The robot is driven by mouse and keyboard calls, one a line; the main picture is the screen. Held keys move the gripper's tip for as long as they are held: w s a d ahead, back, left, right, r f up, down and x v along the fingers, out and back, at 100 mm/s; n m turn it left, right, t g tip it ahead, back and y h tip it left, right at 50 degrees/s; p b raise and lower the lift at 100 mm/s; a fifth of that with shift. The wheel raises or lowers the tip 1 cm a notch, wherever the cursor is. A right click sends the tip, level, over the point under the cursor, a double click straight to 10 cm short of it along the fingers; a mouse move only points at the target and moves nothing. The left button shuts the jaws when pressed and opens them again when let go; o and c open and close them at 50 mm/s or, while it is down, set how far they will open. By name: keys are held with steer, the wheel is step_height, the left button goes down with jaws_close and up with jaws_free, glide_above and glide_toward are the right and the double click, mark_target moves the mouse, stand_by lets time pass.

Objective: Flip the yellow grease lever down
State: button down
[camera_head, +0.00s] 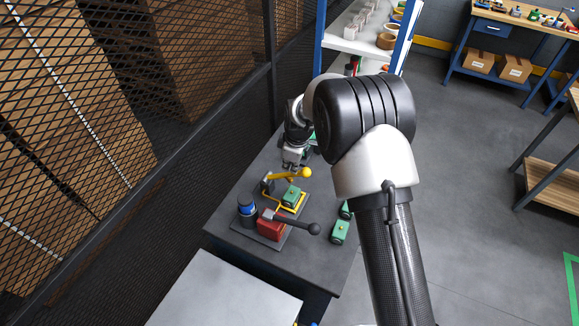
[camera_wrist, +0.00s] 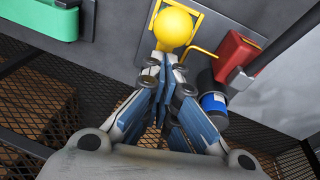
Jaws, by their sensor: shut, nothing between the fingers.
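The yellow grease lever (camera_head: 287,176) has a round knob at its right end and starts at a dark block on the grey fixture plate. Its exact tilt is hard to judge. In the wrist view its yellow knob (camera_wrist: 173,27) fills the top middle. My gripper (camera_head: 294,163) is just behind the lever in the head view, partly hidden by my arm. In the wrist view my gripper (camera_wrist: 165,70) is shut and empty, its fingertips just below the knob in the picture. Whether they touch it cannot be told.
A green block (camera_head: 291,195) sits by a yellow frame. A red block (camera_head: 270,226) with a dark handle and a blue-black canister (camera_head: 247,212) stand in front. More green blocks (camera_head: 340,232) lie right. A mesh fence (camera_head: 225,110) borders the dark table (camera_head: 325,265) at left.

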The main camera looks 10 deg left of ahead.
mark_target(300, 174)
steer(key=shift+s+d+f+t+y+b, duration=0.25)
steer(key=shift+d+f+y+b, duration=0.6)
steer(key=shift+b, duration=2)
steer(key=shift+s+d+f+t+y+b, duration=0.2)
steer(key=shift+d+f+y+b, duration=0.6)
steer(key=shift+b, duration=2.05)
steer(key=shift+h, duration=0.35)
steer(key=f+b, duration=0.1)
steer(key=b, duration=0.2)
steer(key=d+f+b, duration=0.1)
steer(key=f+b, duration=0.1)
steer(key=b, duration=0.1)
steer(key=s+d+f+b, duration=0.1)
steer(key=f+b, duration=0.1)
steer(key=b, duration=0.2)
steer(key=shift+d+f, duration=0.1)
steer(key=shift+f, duration=0.1)
steer(key=shift+r, duration=0.1)
